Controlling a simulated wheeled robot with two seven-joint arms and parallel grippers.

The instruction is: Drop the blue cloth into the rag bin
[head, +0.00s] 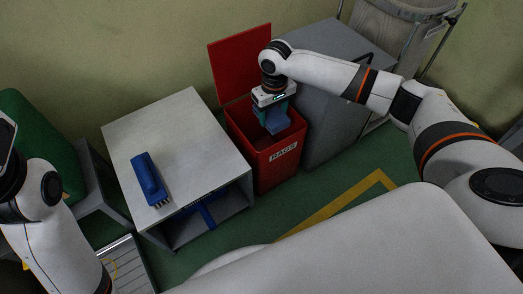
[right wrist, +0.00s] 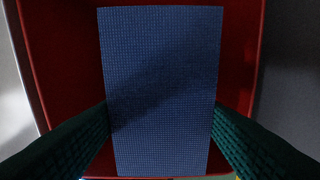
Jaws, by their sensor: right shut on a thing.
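The blue cloth (head: 276,121) hangs from my right gripper (head: 267,107), over the open mouth of the red rag bin (head: 277,165) labelled RAGS. In the right wrist view the cloth (right wrist: 160,70) fills the middle, a flat blue textured sheet between the two dark green fingers (right wrist: 160,125). The fingers are shut on its sides. The red inner walls of the bin (right wrist: 60,60) show around the cloth. The bin's red lid (head: 240,62) stands raised behind it. Of my left arm, only part shows at the left edge, and its fingers are not visible.
A grey open-fronted cabinet (head: 170,128) stands left of the bin, with a blue brush (head: 150,178) on top. A grey cabinet (head: 335,110) stands right of the bin. A wheeled frame with a pale bag (head: 385,35) is behind. Green floor with a yellow line (head: 335,205) lies in front.

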